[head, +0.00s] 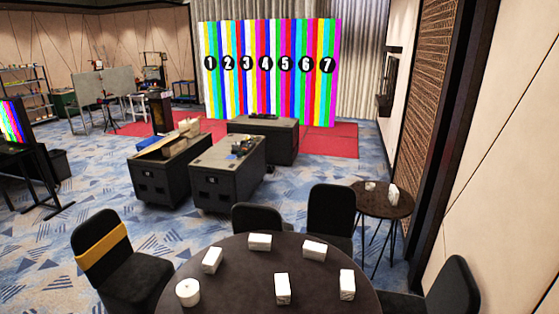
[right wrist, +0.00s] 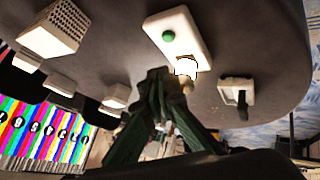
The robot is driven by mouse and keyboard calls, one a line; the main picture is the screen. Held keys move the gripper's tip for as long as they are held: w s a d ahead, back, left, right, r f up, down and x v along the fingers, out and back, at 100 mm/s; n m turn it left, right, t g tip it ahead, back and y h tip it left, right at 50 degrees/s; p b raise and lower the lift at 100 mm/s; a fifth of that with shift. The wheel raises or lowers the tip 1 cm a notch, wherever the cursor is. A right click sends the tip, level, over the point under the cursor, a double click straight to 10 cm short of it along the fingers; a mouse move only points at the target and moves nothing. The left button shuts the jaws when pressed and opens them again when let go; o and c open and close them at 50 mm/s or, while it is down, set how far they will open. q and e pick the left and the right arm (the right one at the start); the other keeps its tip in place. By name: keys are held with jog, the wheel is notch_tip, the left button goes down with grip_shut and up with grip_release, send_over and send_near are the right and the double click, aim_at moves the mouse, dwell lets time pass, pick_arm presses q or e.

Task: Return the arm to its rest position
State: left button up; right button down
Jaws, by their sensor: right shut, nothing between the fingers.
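My right gripper (right wrist: 160,76) shows in the right wrist view, its dark green fingers shut with nothing between them. Just beyond the fingertips is a white panel (right wrist: 172,32) with a round green button and a pale knob-like part. It lies on a dark table surface (right wrist: 235,60), which fills the top of this tilted, seemingly upside-down view. The fingertips overlap the panel's lower end in the picture; I cannot tell whether they touch it. Neither arm shows in the head view, and my left gripper is not in view.
A round dark table (head: 245,275) stands close in front with several white boxes and a white round container (head: 188,292). Black chairs (head: 331,215) surround it. A small side table (head: 383,203) stands right. Equipment cases (head: 228,180) and a striped, numbered video wall (head: 270,95) stand beyond.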

jog(key=s+d+r+m+g+h, duration=0.1)
jog(key=s+d+r+m, duration=0.35)
jog(key=s, duration=0.55)
jog(key=s+d+r+m+g+h, duration=0.2)
jog(key=s+d+r+m, duration=0.3)
jog(key=s, duration=0.5)
jog(key=s+d+r+m+g+h, duration=0.1)
jog(key=s+d+r+m, duration=0.25)
jog(key=s+d, duration=0.45)
notch_tip(320, 180, down, 38)
jog(key=s+a+n+g+b, duration=0.1)
jog(key=s+a+b, duration=0.15)
jog(key=b, duration=0.65)
jog(key=s+f+b, duration=0.4)
jog(key=s+f, duration=0.5)
jog(key=f, duration=0.4)
jog(key=s+f+n+g+b, duration=0.1)
jog(key=s+f+b, duration=0.2)
jog(key=s+f, duration=0.7)
notch_tip(320, 180, down, 3)
jog(key=shift+s+f+g+b, duration=0.15)
jog(key=shift+s+g+b, duration=0.1)
jog(key=shift+g+b, duration=0.1)
